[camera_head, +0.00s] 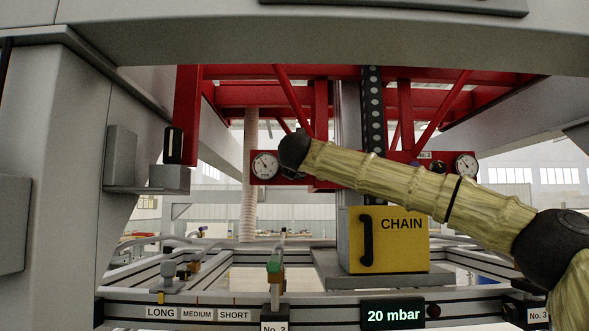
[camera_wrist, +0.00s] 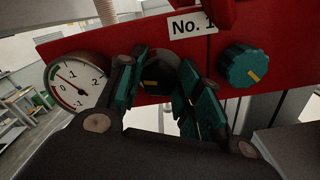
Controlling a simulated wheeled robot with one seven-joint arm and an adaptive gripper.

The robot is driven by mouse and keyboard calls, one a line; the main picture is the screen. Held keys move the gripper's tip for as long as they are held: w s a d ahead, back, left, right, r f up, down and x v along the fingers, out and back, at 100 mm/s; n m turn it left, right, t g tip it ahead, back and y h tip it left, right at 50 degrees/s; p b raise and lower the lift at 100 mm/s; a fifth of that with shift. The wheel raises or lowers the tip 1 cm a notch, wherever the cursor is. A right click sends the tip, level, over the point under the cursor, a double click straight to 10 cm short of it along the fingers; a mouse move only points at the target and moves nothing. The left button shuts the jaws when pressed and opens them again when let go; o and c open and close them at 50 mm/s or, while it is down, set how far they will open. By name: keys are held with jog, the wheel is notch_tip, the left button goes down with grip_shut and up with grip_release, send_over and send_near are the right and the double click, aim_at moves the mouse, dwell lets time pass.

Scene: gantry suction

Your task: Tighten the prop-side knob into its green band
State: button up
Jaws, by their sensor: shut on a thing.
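In the wrist view a red panel marked No. 1 (camera_wrist: 192,24) carries a round white gauge (camera_wrist: 76,82), a black knob (camera_wrist: 155,77) with an orange mark, and a teal ribbed knob (camera_wrist: 241,66) with a yellow mark. The gauge has coloured arcs at its edge, with green at the upper left. My gripper (camera_wrist: 158,92) has its teal-padded fingers on both sides of the black knob and is shut on it. The teal knob stands free to the right. In the head view the gauge (camera_head: 264,165) shows left of my wrist; my fingers are hidden.
A yellow CHAIN box (camera_head: 400,250) stands below my arm. A front rail (camera_head: 190,314) carries labels and a 20 mbar display (camera_head: 393,314).

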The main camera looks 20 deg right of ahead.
jog(key=o, duration=0.7)
jog(key=shift+d, duration=0.1)
jog(key=shift+o, duration=0.2)
jog(key=v, duration=1.2)
